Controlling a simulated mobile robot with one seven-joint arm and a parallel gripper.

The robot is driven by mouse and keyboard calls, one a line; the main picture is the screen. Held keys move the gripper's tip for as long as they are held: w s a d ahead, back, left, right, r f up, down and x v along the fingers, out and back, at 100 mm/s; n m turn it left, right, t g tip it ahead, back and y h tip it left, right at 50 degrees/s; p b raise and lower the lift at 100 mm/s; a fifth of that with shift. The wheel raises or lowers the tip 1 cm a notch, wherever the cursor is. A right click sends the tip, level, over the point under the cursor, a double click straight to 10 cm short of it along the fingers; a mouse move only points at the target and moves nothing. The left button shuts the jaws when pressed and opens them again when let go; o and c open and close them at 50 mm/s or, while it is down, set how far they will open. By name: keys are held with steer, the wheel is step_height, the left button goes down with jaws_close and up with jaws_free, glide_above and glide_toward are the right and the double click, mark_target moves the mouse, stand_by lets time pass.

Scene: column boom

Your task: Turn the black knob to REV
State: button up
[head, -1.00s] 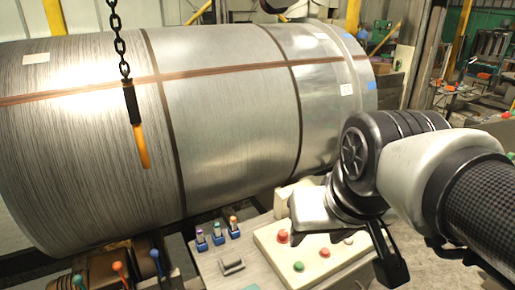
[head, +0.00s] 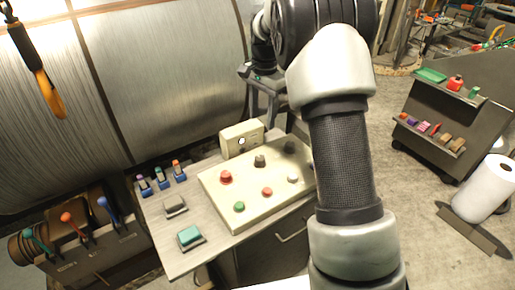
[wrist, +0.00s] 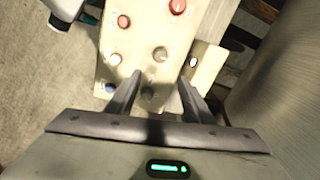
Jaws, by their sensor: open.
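The black knob (head: 289,147) is at the far edge of the cream control panel (head: 215,190), partly in shadow. In the wrist view the dark knob (wrist: 148,93) shows in the gap between my fingers, close to the left one. My gripper (head: 270,122) is open and points down at the far side of the panel; in the wrist view its two fingers (wrist: 160,77) are spread with nothing held. I cannot tell how far above the knob the tips are. A second, greyer knob (head: 260,161) is beside it, also in the wrist view (wrist: 160,54). The REV mark is not readable.
A red mushroom button (head: 226,177), red button (head: 267,191), green button (head: 239,206) and white button (head: 293,178) share the panel. A small box (head: 242,138) stands behind it. A large metal coil (head: 170,70) lies beyond. A hook (head: 45,90) hangs left.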

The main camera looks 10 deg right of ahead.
mark_target(260, 157)
steer(key=f, duration=1.7)
steer(key=shift+w+a+f+p, duration=0.15)
steer(key=shift+w+p, duration=0.15)
steer(key=shift+p, duration=0.1)
steer(key=c, duration=1)
